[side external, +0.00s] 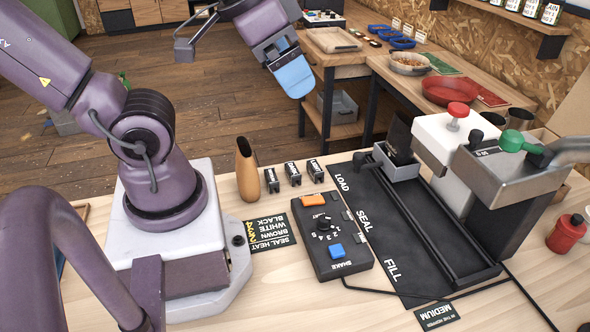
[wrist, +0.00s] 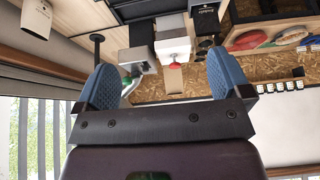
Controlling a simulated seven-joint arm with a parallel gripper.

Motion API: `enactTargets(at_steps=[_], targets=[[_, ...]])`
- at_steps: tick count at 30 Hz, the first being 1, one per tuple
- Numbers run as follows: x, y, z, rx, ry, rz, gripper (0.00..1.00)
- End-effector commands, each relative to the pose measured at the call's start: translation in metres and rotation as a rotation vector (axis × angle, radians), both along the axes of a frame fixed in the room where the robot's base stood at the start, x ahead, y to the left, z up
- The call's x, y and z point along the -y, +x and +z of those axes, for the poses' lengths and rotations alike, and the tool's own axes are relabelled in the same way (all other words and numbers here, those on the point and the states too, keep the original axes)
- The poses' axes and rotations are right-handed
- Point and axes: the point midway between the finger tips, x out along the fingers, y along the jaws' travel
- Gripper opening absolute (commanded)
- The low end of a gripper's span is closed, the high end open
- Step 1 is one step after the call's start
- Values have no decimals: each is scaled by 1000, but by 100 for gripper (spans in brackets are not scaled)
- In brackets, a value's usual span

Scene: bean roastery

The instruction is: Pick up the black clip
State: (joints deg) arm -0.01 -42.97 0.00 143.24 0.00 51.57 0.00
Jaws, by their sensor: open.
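Three small dark clips (side external: 292,174) with pale labels stand in a row on the wooden counter, right of a tan scoop-like vessel. Their labels are too small to read, so I cannot tell which one the task calls the black clip. My gripper (side external: 294,78) hangs high above and behind the clips, apart from everything, with blue fingertips. In the wrist view, the two blue fingers of my gripper (wrist: 164,82) are spread wide with nothing between them. No clip can be made out in the wrist view.
The tan vessel (side external: 247,170) stands close left of the clips. A control box (side external: 332,245) with orange and blue buttons and a card (side external: 268,232) lie in front. The sealing machine with its black tray (side external: 480,277) is to the right. A side table (side external: 345,60) stands behind.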

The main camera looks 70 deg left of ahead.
Motion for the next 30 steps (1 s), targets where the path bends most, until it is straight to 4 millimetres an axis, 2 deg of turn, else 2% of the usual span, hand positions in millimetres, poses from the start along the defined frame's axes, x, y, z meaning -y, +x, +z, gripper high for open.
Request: enactTargets(at_steps=[4,8,12,17,21,24,28,30], targets=[[-9,3,-10,-50,-2,44,96],[-29,11,-35,-184,-18,137,96],[-63,23,-72,-347,-34,227,96],[-105,27,-119,-507,-52,262,96],[-139,22,-164,-620,-68,243,96],[-158,18,-190,-670,-71,200,96],[-175,19,-212,-683,-44,97,96],[-180,27,-209,-651,-9,34,96]])
